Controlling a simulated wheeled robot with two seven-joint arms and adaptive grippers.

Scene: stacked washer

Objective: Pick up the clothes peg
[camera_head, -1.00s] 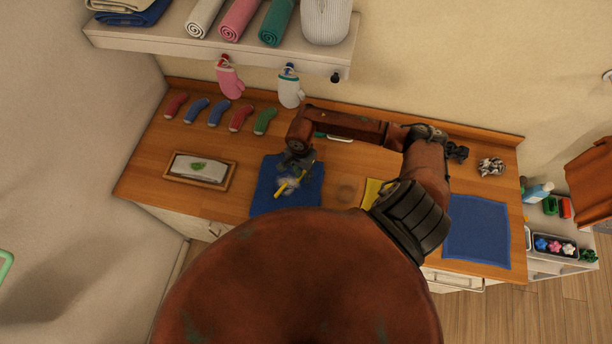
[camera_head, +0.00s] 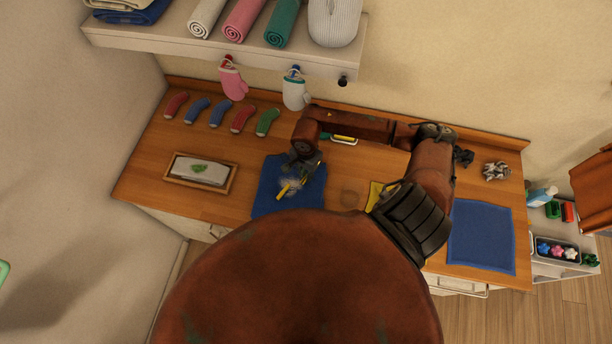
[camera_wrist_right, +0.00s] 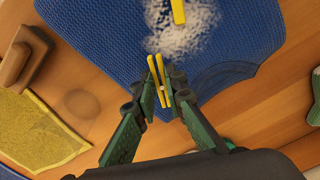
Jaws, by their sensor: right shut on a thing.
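The clothes peg (camera_wrist_right: 158,82) is yellow, with two thin legs. In the right wrist view it sits between the fingertips of my right gripper (camera_wrist_right: 160,88), which is shut on it. The peg is over the blue mat (camera_wrist_right: 105,40); I cannot tell whether it still touches the mat. In the head view my right gripper (camera_head: 303,168) is above the mat (camera_head: 268,185), and its fingers partly hide the peg. My left gripper is out of view.
Grey-white fluff (camera_wrist_right: 185,35) with another yellow piece (camera_wrist_right: 179,12) lies on the mat just beyond the peg. A framed tray (camera_head: 201,170) stands left. Several socks (camera_head: 220,112) line the back. A yellow cloth (camera_wrist_right: 40,130) and second blue mat (camera_head: 482,235) lie right.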

